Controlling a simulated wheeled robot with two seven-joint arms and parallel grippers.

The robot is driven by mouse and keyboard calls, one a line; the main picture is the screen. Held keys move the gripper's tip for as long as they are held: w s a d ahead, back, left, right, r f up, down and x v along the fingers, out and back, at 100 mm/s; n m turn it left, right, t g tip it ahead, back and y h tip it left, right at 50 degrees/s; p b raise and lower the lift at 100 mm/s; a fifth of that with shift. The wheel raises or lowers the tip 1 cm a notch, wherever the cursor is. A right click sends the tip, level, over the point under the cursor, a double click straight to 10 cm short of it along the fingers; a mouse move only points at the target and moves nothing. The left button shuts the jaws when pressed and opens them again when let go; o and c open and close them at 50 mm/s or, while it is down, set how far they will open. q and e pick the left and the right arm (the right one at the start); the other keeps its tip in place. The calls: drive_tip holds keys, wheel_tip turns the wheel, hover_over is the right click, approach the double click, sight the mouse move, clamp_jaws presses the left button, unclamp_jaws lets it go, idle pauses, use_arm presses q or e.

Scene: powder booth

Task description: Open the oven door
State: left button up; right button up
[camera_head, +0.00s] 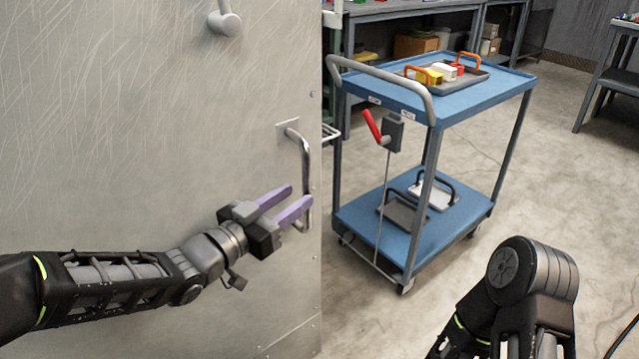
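The oven door (130,150) is a large scratched grey metal panel filling the left of the head view. A shiny vertical bar handle (306,160) is mounted near its right edge. Whether the door is latched cannot be told. My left gripper (299,195) reaches in from the left with its two purple fingers apart. Its fingertips are at the lower part of the handle. The lower finger overlaps the bar in the picture; contact cannot be told. My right gripper is out of view; only part of my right arm shows at lower right.
A blue two-shelf cart (470,100) stands just right of the door edge, with a tray (470,82) of small items on top. A grey rounded fitting (225,22) sticks out high on the door. Concrete floor (590,190) is open at right.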

sight(316, 183)
use_arm(q)
drive_tip(key=b+x, duration=0.1)
drive_tip(key=x, duration=0.6)
drive_tip(key=shift+w+d, duration=0.15)
drive_tip(key=shift+w, duration=0.1)
clamp_jaws()
idle(1.2)
